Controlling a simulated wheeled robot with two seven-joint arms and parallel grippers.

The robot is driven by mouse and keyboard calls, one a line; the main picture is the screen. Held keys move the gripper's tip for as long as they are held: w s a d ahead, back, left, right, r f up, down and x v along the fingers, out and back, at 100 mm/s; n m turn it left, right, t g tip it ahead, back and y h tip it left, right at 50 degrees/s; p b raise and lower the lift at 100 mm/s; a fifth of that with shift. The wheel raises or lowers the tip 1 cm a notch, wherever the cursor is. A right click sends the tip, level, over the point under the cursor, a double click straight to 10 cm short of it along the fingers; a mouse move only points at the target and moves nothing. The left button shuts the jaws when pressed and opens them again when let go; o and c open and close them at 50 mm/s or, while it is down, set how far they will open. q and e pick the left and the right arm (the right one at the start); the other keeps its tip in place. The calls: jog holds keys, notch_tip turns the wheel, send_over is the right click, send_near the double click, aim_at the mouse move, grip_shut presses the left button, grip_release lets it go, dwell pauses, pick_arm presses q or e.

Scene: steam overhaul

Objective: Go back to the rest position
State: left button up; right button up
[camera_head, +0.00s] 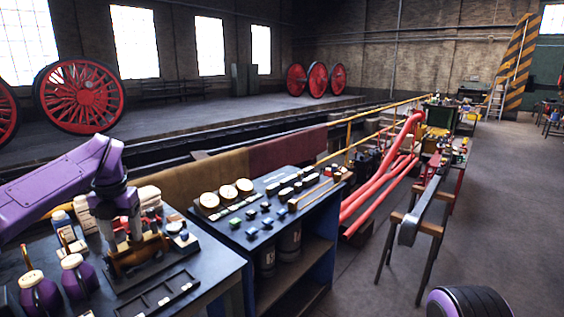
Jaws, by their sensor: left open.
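My left gripper (125,238) hangs at the end of my purple left arm, pointing down over the dark bench (208,262) at lower left. Its grey fingers are open, just above or around a brass fitting (137,260) on a dark base. I cannot tell whether they touch it. My right gripper is not in view.
Purple oil cans (78,277) stand left of the brass fitting, and a slotted black tray (158,298) lies in front. A second bench holds round gauges (208,203) and small parts. Red pipes (375,190) and a trestle (418,222) stand right.

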pick_arm(q)
jog(key=w+f+m+t+y, duration=0.1)
jog(key=w+f+m+y, duration=0.25)
jog(key=f+y, duration=0.2)
jog(key=s+d+f+m+t+b, duration=0.1)
jog(key=s+d+f+m+t, duration=0.15)
jog(key=f+m, duration=0.45)
jog(key=s+d+f+m+t+b, duration=0.2)
jog(key=d+f+m, duration=0.15)
jog(key=f, duration=0.65)
jog(key=s+d+f+m+t+b, duration=0.1)
jog(key=s+d+f+m+t, duration=0.25)
jog(key=f, duration=0.55)
jog(key=s+d+f+m+g+h+b, duration=0.3)
jog(key=s+f+m, duration=0.6)
jog(key=s+f, duration=0.65)
jog(key=s+a+f+m+g+b, duration=0.1)
jog(key=s+a+f+m, duration=0.1)
jog(key=s, duration=0.7)
jog(key=s+a+f+m+g+b, duration=0.2)
jog(key=s+f, duration=0.1)
jog(key=s, duration=0.6)
jog(key=shift+s+a, duration=0.3)
jog(key=shift+s, duration=0.05)
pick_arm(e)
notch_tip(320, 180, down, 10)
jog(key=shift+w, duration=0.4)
